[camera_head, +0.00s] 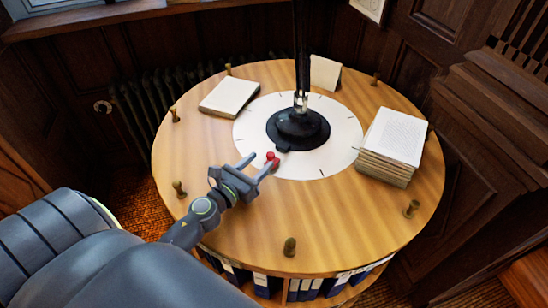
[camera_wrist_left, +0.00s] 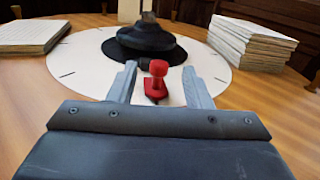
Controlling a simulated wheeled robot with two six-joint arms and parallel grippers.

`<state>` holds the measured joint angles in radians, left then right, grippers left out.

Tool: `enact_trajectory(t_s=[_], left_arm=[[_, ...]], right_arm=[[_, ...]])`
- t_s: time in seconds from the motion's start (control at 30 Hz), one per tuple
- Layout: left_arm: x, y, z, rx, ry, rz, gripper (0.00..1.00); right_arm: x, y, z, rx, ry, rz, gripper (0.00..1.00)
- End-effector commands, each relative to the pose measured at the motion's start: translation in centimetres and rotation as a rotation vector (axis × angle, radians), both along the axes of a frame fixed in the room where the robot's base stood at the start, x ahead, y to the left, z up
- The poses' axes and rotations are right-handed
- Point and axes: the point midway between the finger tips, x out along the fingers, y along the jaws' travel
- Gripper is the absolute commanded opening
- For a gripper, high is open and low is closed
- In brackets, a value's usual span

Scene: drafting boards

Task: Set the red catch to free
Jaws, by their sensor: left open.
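The red catch (camera_head: 271,158) is a small red knob on a red base, on the white round dial (camera_head: 336,157) at the front of the black hub (camera_head: 298,130). In the left wrist view the catch (camera_wrist_left: 157,82) stands between the two fingers, with a gap on each side. My left gripper (camera_head: 258,164) is open around the catch, its fingers pointing toward the hub. It also shows in the left wrist view (camera_wrist_left: 159,84). My right gripper is not in view.
A paper stack (camera_head: 392,143) stands on the right of the round wooden table (camera_head: 215,160), and a flatter one (camera_head: 229,96) at the back left. A white card (camera_head: 325,73) stands behind the black post (camera_head: 300,60). Several brass pegs line the rim.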

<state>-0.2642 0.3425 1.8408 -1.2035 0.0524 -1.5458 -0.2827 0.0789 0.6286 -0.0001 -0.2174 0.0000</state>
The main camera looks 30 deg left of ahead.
Motion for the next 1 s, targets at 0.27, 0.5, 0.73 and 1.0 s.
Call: enact_trajectory(t_s=[0.27, 0.5, 0.73, 1.0], left_arm=[[3.6, -0.3, -0.7, -0.001, -0.002, 0.000, 0.45], [6.6, -0.5, -0.9, -0.001, -0.001, -0.001, 0.45], [7.5, -0.6, -1.0, -0.001, 0.000, 0.000, 0.45], [7.5, -0.6, -1.0, -0.001, 0.000, 0.000, 0.37]], right_arm=[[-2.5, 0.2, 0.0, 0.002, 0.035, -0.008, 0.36], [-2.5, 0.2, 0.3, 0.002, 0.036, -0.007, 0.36], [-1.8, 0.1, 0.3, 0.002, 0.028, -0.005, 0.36], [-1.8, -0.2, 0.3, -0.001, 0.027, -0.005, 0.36]])
